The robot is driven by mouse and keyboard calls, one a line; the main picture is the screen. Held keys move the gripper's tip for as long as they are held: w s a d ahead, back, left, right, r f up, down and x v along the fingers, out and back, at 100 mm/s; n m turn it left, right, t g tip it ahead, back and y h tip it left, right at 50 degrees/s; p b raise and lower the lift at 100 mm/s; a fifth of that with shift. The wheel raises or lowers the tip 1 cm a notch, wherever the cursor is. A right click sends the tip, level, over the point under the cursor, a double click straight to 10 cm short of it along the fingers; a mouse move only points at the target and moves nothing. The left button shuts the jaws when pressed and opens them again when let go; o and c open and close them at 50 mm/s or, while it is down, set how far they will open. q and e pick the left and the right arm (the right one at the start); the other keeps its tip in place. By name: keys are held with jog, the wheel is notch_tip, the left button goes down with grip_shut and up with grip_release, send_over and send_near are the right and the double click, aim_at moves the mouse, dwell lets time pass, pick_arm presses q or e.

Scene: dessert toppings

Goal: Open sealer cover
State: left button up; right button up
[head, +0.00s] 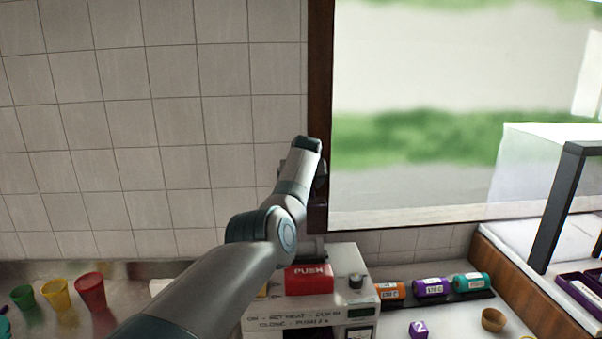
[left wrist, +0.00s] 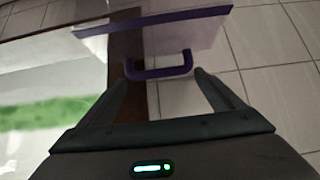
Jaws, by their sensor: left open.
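The sealer (head: 345,295) is a white machine with a red PUSH panel, standing at the bottom middle of the head view, partly behind my left arm. In the left wrist view, a pale cover panel (left wrist: 180,38) with a purple edge carries a purple U-shaped handle (left wrist: 160,73). My left gripper (left wrist: 161,78) is open and empty, its fingertips close to the two ends of the handle. I cannot tell whether they touch it. In the head view my left arm hides the cover and handle, and the fingertips are not clear. My right gripper is not in view.
Green, yellow and red cups (head: 90,290) stand at the left. Orange, purple and teal labelled cylinders (head: 431,288) lie right of the sealer. A purple cube (head: 418,329) and a small brown bowl (head: 493,320) are in front. A tiled wall and window frame stand close behind.

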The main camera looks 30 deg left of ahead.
pick_arm(q)
jog(key=shift+s+d+r+b, duration=0.15)
jog(key=shift+s+r+b, duration=0.1)
jog(key=shift+b, duration=0.25)
jog(key=shift+s+d+r+b, duration=0.1)
jog(key=shift+s+r+b, duration=0.25)
jog(key=shift+s+b, duration=0.05)
jog(key=b+v, duration=0.7)
jog(key=v, duration=0.8)
jog(key=shift+a, duration=0.2)
jog(key=shift+f, duration=0.1)
